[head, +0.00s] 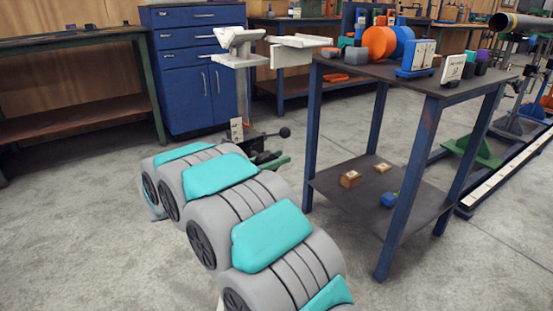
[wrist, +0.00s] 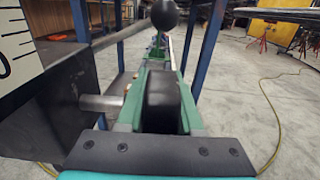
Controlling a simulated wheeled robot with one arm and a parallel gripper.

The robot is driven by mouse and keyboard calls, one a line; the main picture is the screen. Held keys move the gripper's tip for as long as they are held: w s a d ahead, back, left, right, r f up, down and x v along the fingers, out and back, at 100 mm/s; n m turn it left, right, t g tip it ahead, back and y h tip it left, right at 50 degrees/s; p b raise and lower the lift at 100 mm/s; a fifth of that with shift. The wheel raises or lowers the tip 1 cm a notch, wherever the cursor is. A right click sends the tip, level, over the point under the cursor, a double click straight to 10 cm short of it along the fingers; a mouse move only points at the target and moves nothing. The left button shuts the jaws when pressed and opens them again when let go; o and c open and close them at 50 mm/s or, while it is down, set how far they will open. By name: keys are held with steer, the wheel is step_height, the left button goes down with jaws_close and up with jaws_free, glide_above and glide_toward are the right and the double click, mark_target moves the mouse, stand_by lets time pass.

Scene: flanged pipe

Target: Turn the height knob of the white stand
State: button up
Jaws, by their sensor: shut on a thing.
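The white stand (head: 238,60) rises beside the blue-legged table in the head view, with a white cradle-like top on a grey post. A white scale plate (head: 237,128) sits low on it and also shows at the left of the wrist view (wrist: 14,45), above a dark block (wrist: 55,110). A metal shaft runs from this block to the black knob (wrist: 160,102). My gripper (wrist: 159,72) has green fingers shut on the knob, one on each side. A black ball (head: 284,132) on an arm sticks out near the gripper; it also shows beyond the fingertips in the wrist view (wrist: 164,13).
The blue-legged table (head: 440,75) stands close on the right, with coloured items on top and small blocks on its lower shelf (head: 340,205). A blue cabinet (head: 185,85) and a workbench (head: 60,45) stand behind. The floor on the left is clear.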

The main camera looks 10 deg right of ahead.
jaws_close()
steer(key=shift+r, duration=0.1)
steer(key=shift+r+p, duration=0.15)
steer(key=shift+p, duration=0.55)
steer(key=y+p, duration=0.1)
steer(key=p, duration=0.1)
steer(key=shift+r+p, duration=0.15)
steer(key=shift+p, duration=0.25)
steer(key=f+g+y+p, duration=0.1)
steer(key=y+p, duration=0.1)
steer(key=p, duration=0.4)
steer(key=shift+d+f+y, duration=0.1)
steer(key=shift+y, duration=0.2)
steer(key=shift+f+g+y+p, duration=0.3)
steer(key=shift+f+y+p, duration=0.2)
steer(key=shift+p, duration=0.15)
steer(key=o, duration=0.8)
jaws_free()
steer(key=shift+o, duration=0.2)
